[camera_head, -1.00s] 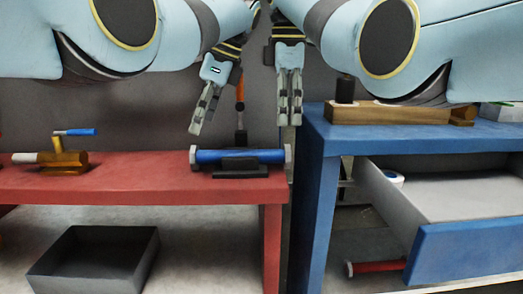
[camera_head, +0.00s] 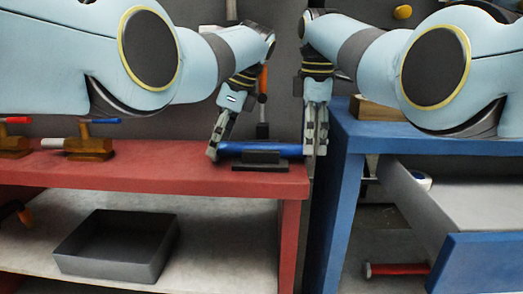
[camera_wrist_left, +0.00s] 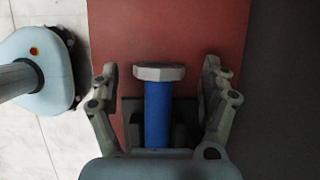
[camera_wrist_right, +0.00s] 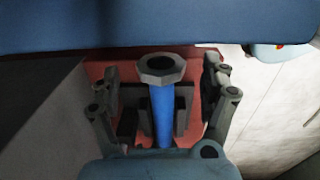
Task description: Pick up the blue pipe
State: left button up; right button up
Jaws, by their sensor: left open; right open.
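The blue pipe (camera_head: 262,149) lies level in a dark cradle (camera_head: 260,166) on the red table, near its right end. My left gripper (camera_head: 214,150) is at the pipe's left end. In the left wrist view the pipe (camera_wrist_left: 157,112) and its grey end flange (camera_wrist_left: 158,72) lie between the open left fingers (camera_wrist_left: 160,82). My right gripper (camera_head: 315,145) is at the right end. In the right wrist view the pipe (camera_wrist_right: 163,113) and its flange (camera_wrist_right: 160,69) lie between the open right fingers (camera_wrist_right: 160,85). Both flanges are largely hidden in the head view.
The red table (camera_head: 180,180) carries brass valves (camera_head: 88,147) at the left. A dark open bin (camera_head: 115,247) stands on the shelf below. A blue table (camera_head: 345,160) with an open drawer (camera_head: 430,205) is close on the right. A red pipe (camera_head: 398,269) lies below it.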

pick_arm(q)
jog(key=shift+x, duration=1.45)
pick_arm(e)
jog(key=shift+f, duration=1.45)
pick_arm(q)
jog(key=shift+f, duration=0.1)
grip_shut()
pick_arm(e)
grip_shut()
